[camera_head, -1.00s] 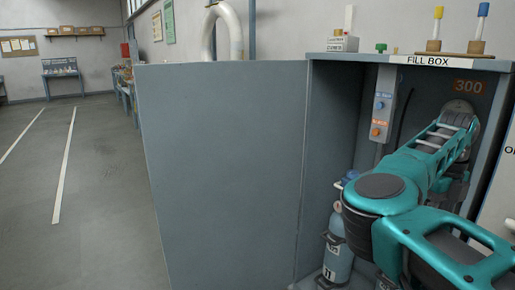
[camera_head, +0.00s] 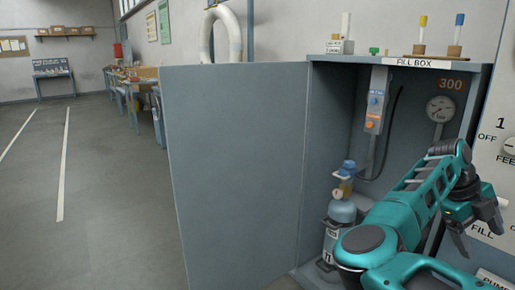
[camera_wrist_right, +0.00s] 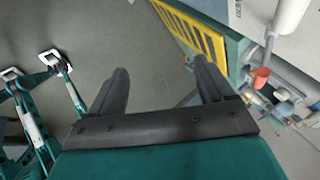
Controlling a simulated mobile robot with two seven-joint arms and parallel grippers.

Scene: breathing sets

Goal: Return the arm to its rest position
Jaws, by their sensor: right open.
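My right arm, teal and black, comes in at the lower right of the head view. Its gripper (camera_head: 478,232) points down in front of the right edge of the fill box (camera_head: 240,170), outside the cabinet. In the right wrist view the two dark fingers (camera_wrist_right: 162,88) stand well apart with only grey floor between them. Nothing is held. My left gripper does not show in the head view.
The fill box door stands open. Inside are a grey-blue cylinder (camera_head: 341,212), a switch box (camera_head: 375,100) and a round gauge (camera_head: 440,108). A control panel (camera_head: 497,150) is close to the right. Open floor (camera_head: 110,200) lies left.

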